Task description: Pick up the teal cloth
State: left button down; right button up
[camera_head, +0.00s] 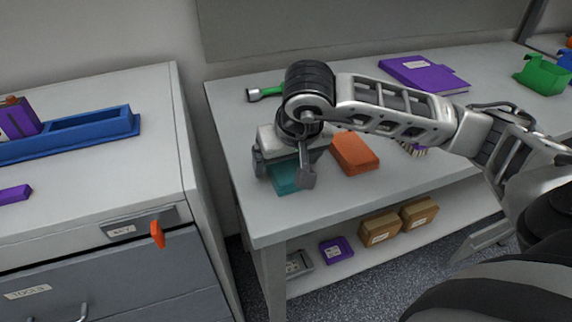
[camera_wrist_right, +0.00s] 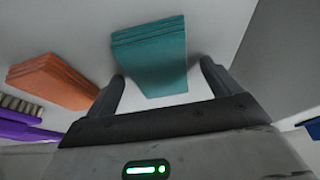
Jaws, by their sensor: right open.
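The teal cloth (camera_head: 285,178) lies folded on the light grey table, partly hidden behind my right gripper in the head view. In the right wrist view the teal cloth (camera_wrist_right: 150,60) shows its stacked folds, ahead of and partly between the fingertips. My right gripper (camera_head: 284,176) is open above the cloth, with one finger on each side of it. In the right wrist view the open gripper (camera_wrist_right: 162,80) holds nothing. I cannot tell if the fingers touch the cloth. My left gripper is not in view.
An orange folded cloth (camera_head: 354,153) lies close to the right of the teal one. A green-handled tool (camera_head: 265,93) lies behind, a purple binder (camera_head: 424,75) at the back. A drawer cabinet (camera_head: 100,200) with a blue tray (camera_head: 70,136) stands left, across a gap. The table's front (camera_head: 340,215) is clear.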

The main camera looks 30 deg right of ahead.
aim_at(288, 165)
jog(key=c, duration=1.1)
jog(key=shift+o, duration=0.2)
jog(key=shift+r, duration=0.15)
jog(key=shift+r, duration=0.25)
notch_tip(288, 165, up, 3)
jog(key=shift+f+b, duration=0.1)
jog(key=shift+b, duration=0.35)
pick_arm(q)
jog(key=b, duration=0.2)
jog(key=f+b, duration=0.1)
jog(key=b, duration=0.1)
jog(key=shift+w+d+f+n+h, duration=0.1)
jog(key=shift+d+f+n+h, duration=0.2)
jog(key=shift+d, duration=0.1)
pick_arm(e)
jog(key=s+d+r, duration=0.4)
jog(key=s+r, duration=0.5)
jog(key=s, duration=0.4)
jog(key=shift+s+r, duration=0.2)
jog(key=shift+s, duration=0.05)
